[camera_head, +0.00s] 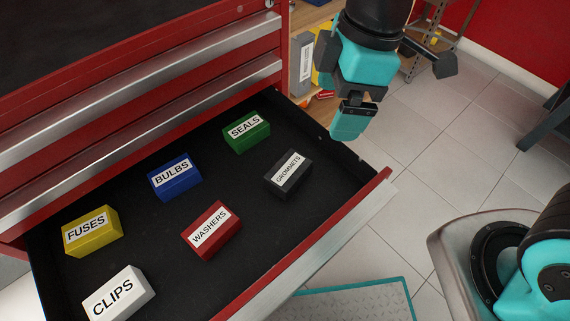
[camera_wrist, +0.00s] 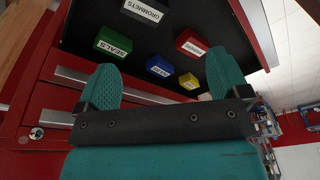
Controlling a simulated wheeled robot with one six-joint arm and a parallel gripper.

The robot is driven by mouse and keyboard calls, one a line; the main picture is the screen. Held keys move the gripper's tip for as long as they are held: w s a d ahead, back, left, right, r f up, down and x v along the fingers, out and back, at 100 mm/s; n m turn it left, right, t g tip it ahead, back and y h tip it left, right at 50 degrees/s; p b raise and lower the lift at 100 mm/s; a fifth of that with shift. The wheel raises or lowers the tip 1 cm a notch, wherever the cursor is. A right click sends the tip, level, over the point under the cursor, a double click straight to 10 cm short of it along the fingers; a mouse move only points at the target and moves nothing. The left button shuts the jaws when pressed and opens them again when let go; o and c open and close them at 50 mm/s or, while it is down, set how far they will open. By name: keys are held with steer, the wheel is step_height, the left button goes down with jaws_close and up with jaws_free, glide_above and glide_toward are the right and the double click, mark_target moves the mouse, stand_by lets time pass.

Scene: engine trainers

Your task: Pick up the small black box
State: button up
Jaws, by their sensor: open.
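The small black box (camera_head: 288,175), labelled GROMMETS, lies in the open drawer toward its right end. In the wrist view its white label (camera_wrist: 143,9) shows at the top edge, with part of the box cut off. My gripper (camera_head: 348,122) hangs above the right end of the drawer, up and to the right of the black box in the head view. In the wrist view my gripper (camera_wrist: 164,78) has its two teal fingers wide apart, with nothing held between them.
The drawer (camera_head: 150,228) also holds green SEALS (camera_head: 246,132), blue BULBS (camera_head: 175,178), red WASHERS (camera_head: 211,231), yellow FUSES (camera_head: 92,232) and white CLIPS (camera_head: 119,294) boxes. The red cabinet (camera_head: 150,50) rises behind. Shelves (camera_head: 312,50) stand behind my gripper. Tiled floor lies right.

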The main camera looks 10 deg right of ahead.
steer(key=w+a+f+n+h+p, duration=0.1)
steer(key=w+a+f+n+h, duration=0.3)
steer(key=n, duration=0.6)
steer(key=y+b, duration=0.1)
steer(key=y, duration=0.1)
glide_above(288, 168)
steer(key=f, duration=1.2)
steer(key=shift+d+f, duration=0.3)
steer(key=shift+d, duration=0.1)
steer(key=shift+a+f+b, duration=0.2)
steer(key=shift+f+b, duration=0.05)
steer(key=shift+f, duration=1.2)
steer(key=shift+a+f+b, duration=0.15)
steer(key=shift+f+b, duration=0.05)
steer(key=shift+f, duration=1.25)
steer(key=c, duration=1)
steer(key=shift+r, duration=0.15)
steer(key=shift+c, duration=0.2)
